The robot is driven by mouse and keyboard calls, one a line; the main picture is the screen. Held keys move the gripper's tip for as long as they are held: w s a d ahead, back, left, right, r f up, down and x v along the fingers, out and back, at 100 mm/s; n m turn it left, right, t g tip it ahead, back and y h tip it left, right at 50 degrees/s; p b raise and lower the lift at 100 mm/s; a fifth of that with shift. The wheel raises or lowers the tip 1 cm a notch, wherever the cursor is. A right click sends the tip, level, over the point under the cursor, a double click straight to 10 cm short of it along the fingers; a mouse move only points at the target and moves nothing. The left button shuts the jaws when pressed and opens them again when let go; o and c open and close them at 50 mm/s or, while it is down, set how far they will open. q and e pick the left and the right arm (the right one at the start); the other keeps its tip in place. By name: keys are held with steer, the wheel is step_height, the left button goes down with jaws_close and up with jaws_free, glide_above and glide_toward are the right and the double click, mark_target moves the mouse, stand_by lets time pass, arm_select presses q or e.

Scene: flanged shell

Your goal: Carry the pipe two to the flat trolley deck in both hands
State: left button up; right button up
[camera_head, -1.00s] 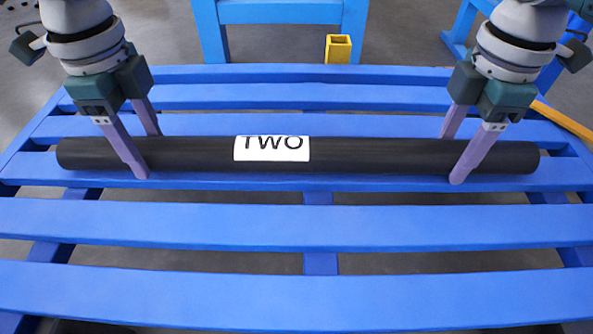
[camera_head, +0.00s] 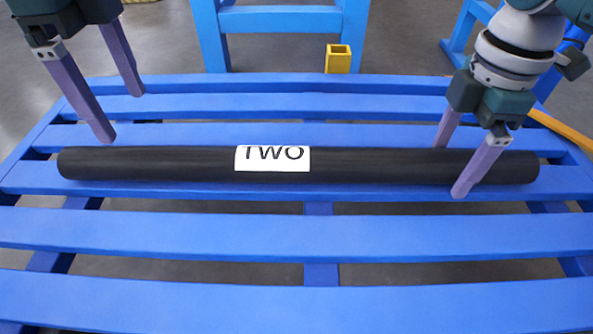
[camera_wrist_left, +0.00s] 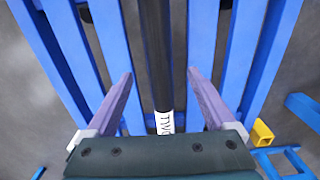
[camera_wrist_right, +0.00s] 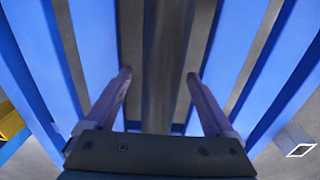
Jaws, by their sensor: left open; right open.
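The black pipe (camera_head: 400,165) with a white label reading TWO (camera_head: 272,158) lies across a blue slatted deck (camera_head: 300,228) in the head view. My left gripper (camera_head: 122,115) is open and empty, raised above the pipe's left part. In the left wrist view the pipe (camera_wrist_left: 155,60) runs below and between its spread fingers. My right gripper (camera_head: 452,170) is open, with its fingers on either side of the pipe's right part. In the right wrist view the pipe (camera_wrist_right: 165,70) runs between its fingers (camera_wrist_right: 158,85).
A small yellow square socket (camera_head: 338,60) stands behind the deck's far edge. Blue frames (camera_head: 280,20) stand further back on the grey floor. A yellow bar (camera_head: 560,128) lies at the deck's right side. Gaps lie between the slats.

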steer(key=shift+r, duration=0.3)
arm_select(q)
step_height(320, 180, up, 3)
steer(key=shift+r, duration=0.15)
arm_select(e)
step_height(320, 180, up, 12)
steer(key=shift+f, duration=0.25)
